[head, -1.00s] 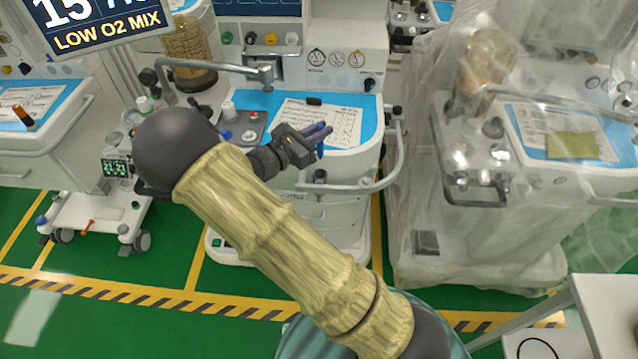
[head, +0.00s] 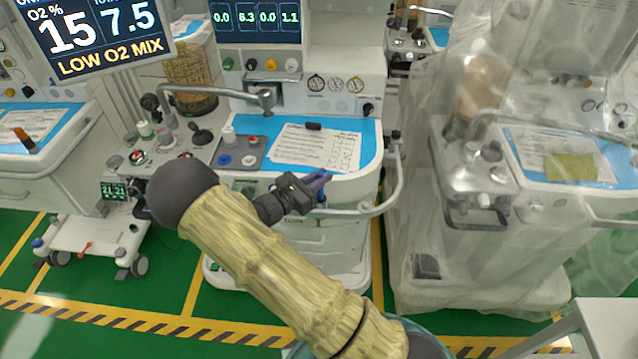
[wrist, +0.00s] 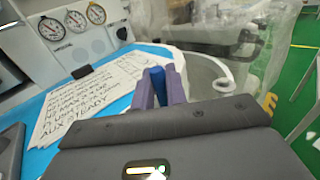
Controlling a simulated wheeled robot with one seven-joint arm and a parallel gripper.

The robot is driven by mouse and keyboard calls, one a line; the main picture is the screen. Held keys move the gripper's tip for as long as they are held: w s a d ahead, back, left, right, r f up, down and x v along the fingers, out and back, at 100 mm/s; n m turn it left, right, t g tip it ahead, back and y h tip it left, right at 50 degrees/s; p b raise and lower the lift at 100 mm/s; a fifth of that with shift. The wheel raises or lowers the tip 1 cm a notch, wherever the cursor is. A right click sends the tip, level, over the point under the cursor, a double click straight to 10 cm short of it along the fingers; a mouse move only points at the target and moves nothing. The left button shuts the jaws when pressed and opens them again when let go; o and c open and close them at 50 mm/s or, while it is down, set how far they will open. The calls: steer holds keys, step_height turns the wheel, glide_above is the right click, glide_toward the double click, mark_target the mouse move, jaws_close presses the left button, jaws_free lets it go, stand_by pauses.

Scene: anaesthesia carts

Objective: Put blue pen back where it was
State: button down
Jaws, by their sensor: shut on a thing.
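My gripper (head: 318,184) is at the front edge of the middle cart's blue worktop (head: 364,132). Its purple fingers are shut on the blue pen (wrist: 158,84), which shows between them in the wrist view. In the head view the pen is mostly hidden by the fingers. A printed paper sheet (head: 318,150) lies on the blue worktop, and it also shows left of the fingers in the wrist view (wrist: 95,95). A small black object (head: 313,126) lies at the sheet's top edge.
A grey tray (head: 250,150) with small containers stands left of the sheet. A curved white rail (head: 392,190) runs round the cart's front right corner. A plastic-covered cart (head: 480,215) stands to the right. A gauge panel (head: 336,84) rises behind the worktop.

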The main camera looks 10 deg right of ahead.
steer(key=shift+f, duration=0.75)
steer(key=shift+a+f, duration=0.1)
steer(key=shift+f, duration=0.25)
steer(key=shift+s+a+f, duration=0.1)
steer(key=shift+f, duration=0.1)
steer(key=c, duration=1.4)
jaws_free()
steer(key=shift+r, duration=0.15)
